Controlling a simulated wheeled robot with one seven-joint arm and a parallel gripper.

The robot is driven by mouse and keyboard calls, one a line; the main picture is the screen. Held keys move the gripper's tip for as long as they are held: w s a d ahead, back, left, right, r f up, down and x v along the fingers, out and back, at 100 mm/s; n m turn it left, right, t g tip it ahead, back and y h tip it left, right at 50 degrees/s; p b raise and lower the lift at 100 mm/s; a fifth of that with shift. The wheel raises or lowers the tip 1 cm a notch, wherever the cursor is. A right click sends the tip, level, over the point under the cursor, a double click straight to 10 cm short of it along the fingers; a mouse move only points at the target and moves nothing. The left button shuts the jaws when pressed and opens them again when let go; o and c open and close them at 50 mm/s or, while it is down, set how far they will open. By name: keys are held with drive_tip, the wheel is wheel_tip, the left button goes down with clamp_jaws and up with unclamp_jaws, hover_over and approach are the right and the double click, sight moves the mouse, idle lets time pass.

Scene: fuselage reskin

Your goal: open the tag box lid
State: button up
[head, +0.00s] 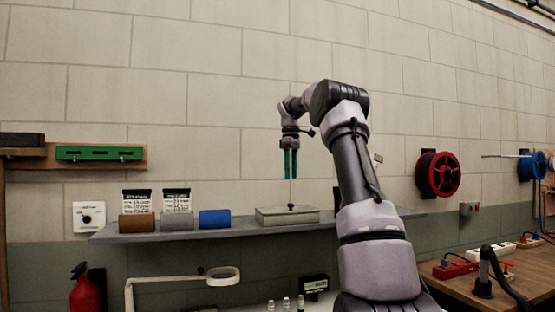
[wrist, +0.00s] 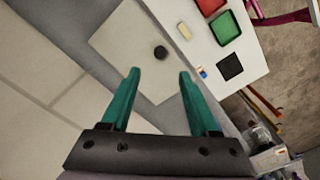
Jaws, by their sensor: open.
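The tag box (head: 273,217) is a flat pale metal box on the grey wall shelf. Its lid (wrist: 130,40) lies flat on it and carries a small dark round knob (head: 291,207). The knob also shows in the wrist view (wrist: 160,52), ahead of my fingers and roughly midway between them. My gripper (head: 290,165) points down above the box, over the knob, with a gap between. Its two green fingers show spread and empty in the wrist view (wrist: 158,75). They touch nothing.
The wall is close behind the shelf. In the wrist view, a white surface below holds a red tray (wrist: 209,5) and a green tray (wrist: 224,28).

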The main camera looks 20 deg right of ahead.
drive_tip(key=s+a+r+m+t, duration=0.2)
drive_tip(key=s+a+r+m, duration=0.1)
drive_tip(key=s+a, duration=0.8)
drive_tip(key=shift+s+r+t, duration=0.3)
drive_tip(key=shift+s+r, duration=0.4)
drive_tip(key=shift+s, duration=0.55)
drive_tip(key=shift+s, duration=0.1)
